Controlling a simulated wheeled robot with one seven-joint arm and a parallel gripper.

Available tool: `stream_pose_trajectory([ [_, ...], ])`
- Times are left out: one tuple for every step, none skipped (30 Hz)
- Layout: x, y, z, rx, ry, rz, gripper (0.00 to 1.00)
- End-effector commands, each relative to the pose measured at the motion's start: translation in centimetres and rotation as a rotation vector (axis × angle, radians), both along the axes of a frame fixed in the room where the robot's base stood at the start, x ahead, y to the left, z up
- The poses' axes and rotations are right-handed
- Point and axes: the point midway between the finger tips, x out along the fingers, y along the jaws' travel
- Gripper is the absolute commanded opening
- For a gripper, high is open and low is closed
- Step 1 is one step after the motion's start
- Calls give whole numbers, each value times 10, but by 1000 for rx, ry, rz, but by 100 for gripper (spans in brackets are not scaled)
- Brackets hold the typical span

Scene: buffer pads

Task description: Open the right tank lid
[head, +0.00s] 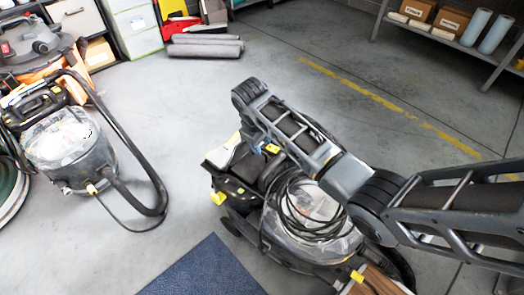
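A grey and black floor machine (312,247) with yellow parts stands below my arm, right of centre. A clear, rounded cover (322,205) sits on top of it, partly hidden by a coiled black cable (290,212) and by my arm. It looks closed, but its edge is too covered to be sure. I cannot tell a separate right tank lid on this machine. My arm enters from the right edge and crosses above the machine. My gripper cannot be made out; the end of the arm is hidden behind its own links.
A second machine (88,160) with a clear dome and a black hose (125,185) stands at left. A blue mat (205,272) lies at the front. A shelf (470,50) with boxes is at upper right. The middle floor is clear.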

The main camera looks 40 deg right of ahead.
Motion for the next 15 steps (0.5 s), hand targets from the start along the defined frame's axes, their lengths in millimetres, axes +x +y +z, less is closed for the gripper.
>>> stream_pose_trajectory([
  [0,-2,-11,0,2,-1,38],
  [0,-3,-15,-1,0,-2,38],
  [0,-4,-20,-1,0,-2,38],
  [0,-5,-23,-1,0,-2,38],
  [1,-6,-26,-1,-1,-2,38],
  [1,-6,-29,-1,-1,-2,38],
  [1,-7,-31,-1,-1,-2,38],
  [1,-7,-33,-1,-1,-1,38],
  [1,-7,-35,-1,-1,-2,38],
  [1,-7,-35,-1,-1,-2,38],
  [1,-7,-36,-1,-1,-2,38],
  [1,-8,-36,-1,-1,-2,38],
  [1,-8,-37,-1,-2,-1,38],
  [1,-8,-36,-1,-2,-2,38],
  [1,-8,-36,0,-2,-1,38],
])
